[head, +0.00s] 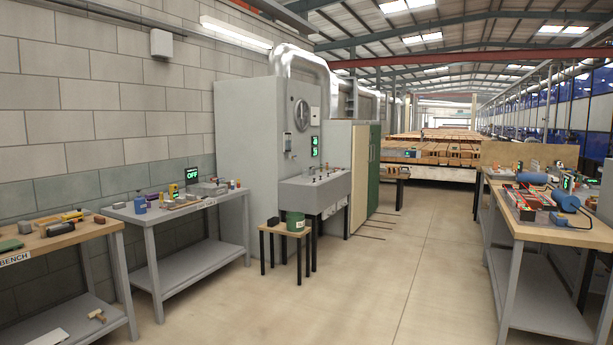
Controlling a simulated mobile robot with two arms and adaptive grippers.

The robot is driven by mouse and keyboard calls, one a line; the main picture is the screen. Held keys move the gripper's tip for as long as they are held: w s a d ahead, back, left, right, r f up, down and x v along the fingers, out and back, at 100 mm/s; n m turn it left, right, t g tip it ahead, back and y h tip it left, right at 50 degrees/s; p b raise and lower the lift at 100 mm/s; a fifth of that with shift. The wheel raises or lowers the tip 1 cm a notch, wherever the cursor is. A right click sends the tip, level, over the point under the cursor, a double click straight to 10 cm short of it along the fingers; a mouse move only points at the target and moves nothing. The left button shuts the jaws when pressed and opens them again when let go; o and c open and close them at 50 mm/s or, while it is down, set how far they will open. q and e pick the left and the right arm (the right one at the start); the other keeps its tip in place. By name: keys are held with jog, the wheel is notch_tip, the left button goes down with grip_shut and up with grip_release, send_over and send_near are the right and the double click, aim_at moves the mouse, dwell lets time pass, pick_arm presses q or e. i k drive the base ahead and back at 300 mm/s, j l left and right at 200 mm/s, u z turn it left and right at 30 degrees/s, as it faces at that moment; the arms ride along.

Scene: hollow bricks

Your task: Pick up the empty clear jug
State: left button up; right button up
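I cannot make out a clear jug in the head view. A green container (295,222) stands on a small wooden stool (272,229) in front of the grey cabinet. Neither of my grippers is in view.
A wooden-topped bench (60,239) stands at the near left. Another bench (545,231) with blue cylinders (565,200) stands at right. A grey machine cabinet (245,150) stands against the wall. The floor (385,290) between the benches is clear.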

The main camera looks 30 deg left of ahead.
aim_at(305, 170)
jog(key=i+j+u, duration=0.35)
jog(key=i, duration=0.85)
jog(key=i+j+u, duration=0.1)
jog(key=i+u, duration=0.25)
jog(key=i, duration=5.45)
